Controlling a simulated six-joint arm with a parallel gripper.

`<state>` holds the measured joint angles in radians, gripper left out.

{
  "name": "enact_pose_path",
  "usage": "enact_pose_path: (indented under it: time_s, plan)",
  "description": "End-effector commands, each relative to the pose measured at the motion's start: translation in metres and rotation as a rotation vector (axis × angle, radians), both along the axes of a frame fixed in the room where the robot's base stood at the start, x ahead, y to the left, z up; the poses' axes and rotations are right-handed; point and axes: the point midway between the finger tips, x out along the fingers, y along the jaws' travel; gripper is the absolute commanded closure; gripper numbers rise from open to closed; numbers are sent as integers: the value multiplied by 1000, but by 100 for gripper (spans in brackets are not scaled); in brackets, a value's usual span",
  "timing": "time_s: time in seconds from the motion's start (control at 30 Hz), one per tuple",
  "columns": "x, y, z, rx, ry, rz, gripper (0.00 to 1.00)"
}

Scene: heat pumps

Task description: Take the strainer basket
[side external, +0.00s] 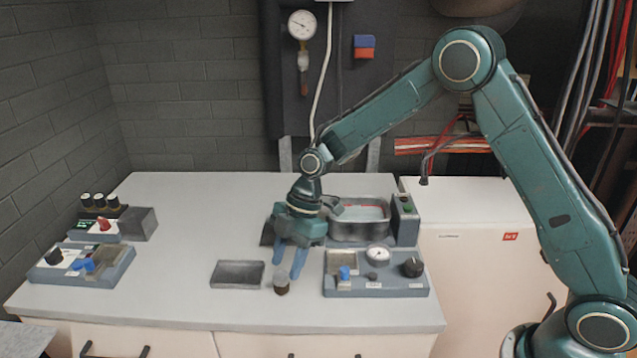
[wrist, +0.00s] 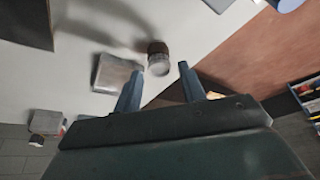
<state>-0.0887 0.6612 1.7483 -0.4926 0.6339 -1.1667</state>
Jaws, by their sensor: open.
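A small round piece (side external: 281,285), pale above and dark brown below, stands on the worktop near its front edge; it looks like the strainer basket, but its mesh is too small to make out. In the wrist view the same piece (wrist: 158,60) shows between and just beyond the fingertips. My gripper (side external: 286,277) points down, its blue fingers open and empty, close to the piece at its upper right. In the wrist view my gripper (wrist: 161,69) has a finger on each side of the piece, with a gap. I cannot tell whether either touches.
A shallow grey tray (side external: 237,274) lies just left of the piece. A panel with dial and knobs (side external: 376,287) stands close on the right. A metal basin (side external: 346,231) is behind. Control boxes (side external: 112,272) sit at the far left. The worktop (side external: 180,300) between is clear.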

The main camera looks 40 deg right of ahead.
Motion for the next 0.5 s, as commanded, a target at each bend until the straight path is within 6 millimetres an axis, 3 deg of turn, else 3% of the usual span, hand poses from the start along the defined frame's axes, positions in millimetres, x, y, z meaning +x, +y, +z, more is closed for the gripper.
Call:
enact_pose_path:
  time_s: [0.5]
  plan:
    - [1,19,-44,-1,1,0,59]
